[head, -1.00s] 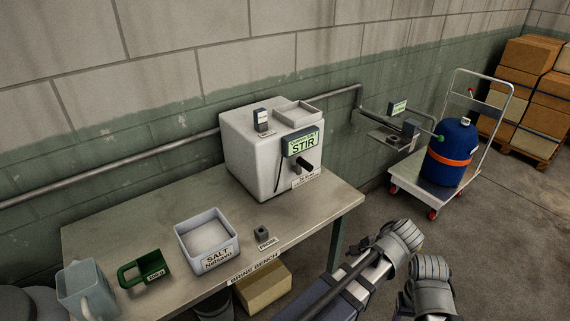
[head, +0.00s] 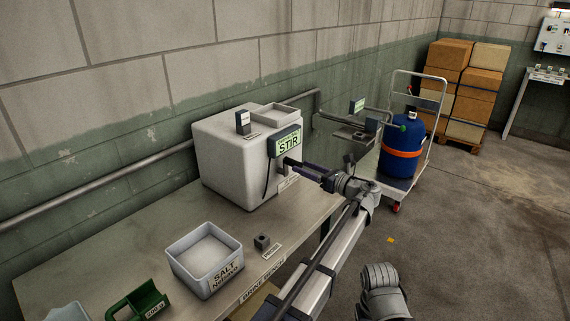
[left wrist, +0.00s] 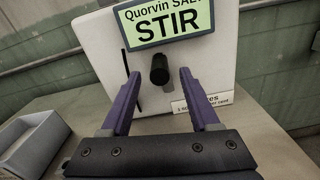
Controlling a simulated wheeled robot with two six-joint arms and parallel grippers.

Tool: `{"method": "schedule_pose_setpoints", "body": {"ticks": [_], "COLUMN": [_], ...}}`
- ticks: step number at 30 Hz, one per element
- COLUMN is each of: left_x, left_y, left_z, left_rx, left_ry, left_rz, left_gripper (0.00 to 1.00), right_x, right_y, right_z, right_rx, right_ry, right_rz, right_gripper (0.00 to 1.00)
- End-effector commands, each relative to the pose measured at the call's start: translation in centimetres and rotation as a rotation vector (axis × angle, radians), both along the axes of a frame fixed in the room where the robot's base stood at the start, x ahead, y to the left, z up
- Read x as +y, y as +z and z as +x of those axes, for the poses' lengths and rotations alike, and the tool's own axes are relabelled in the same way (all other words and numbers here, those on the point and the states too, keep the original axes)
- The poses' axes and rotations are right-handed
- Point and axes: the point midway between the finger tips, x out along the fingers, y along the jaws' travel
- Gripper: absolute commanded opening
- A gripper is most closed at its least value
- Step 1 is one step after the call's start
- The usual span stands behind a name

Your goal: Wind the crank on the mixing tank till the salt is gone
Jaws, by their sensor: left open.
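The mixing tank (head: 225,160) is a white box on the bench, with a lit display reading STIR (head: 288,142). Its black crank knob (left wrist: 159,69) sticks out below the display in the left wrist view. My left gripper (head: 290,164) is open in front of the tank. In the left wrist view its purple fingers (left wrist: 159,85) stand on either side of the knob, with gaps visible on both sides. The salt bin (head: 205,258) is a white tub of pale salt on the bench. The tank's inside is hidden. My right gripper's fingers do not show.
A green scoop (head: 140,302) and a small grey block with a hole (head: 262,242) are on the bench (head: 120,250). A trolley (head: 398,183) with a blue drum (head: 401,155) stands beyond the bench.

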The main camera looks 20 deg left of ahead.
Motion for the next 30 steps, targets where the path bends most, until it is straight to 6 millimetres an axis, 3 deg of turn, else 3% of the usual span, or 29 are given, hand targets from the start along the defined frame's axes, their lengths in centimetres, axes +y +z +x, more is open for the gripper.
{"method": "schedule_pose_setpoints", "body": {"ticks": [9, 15, 27, 30], "left_x": [4.5, 6.4, 7.0, 7.0], "left_y": [0.0, 0.0, -0.1, -0.1], "left_z": [1.6, 2.3, 2.5, 2.5], "left_rx": [-0.001, -0.001, -0.002, -0.002], "left_ry": [0.003, 0.001, 0.001, 0.001], "left_rz": [-0.002, -0.002, -0.003, -0.004], "left_gripper": [0.62, 0.62, 0.62, 0.51], "right_x": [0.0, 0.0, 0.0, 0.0], "right_y": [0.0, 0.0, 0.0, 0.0], "right_z": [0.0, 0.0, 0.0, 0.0], "right_rx": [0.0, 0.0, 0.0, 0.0], "right_ry": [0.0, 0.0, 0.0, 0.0], "right_rz": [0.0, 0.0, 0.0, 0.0], "right_gripper": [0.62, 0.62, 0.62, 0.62]}}
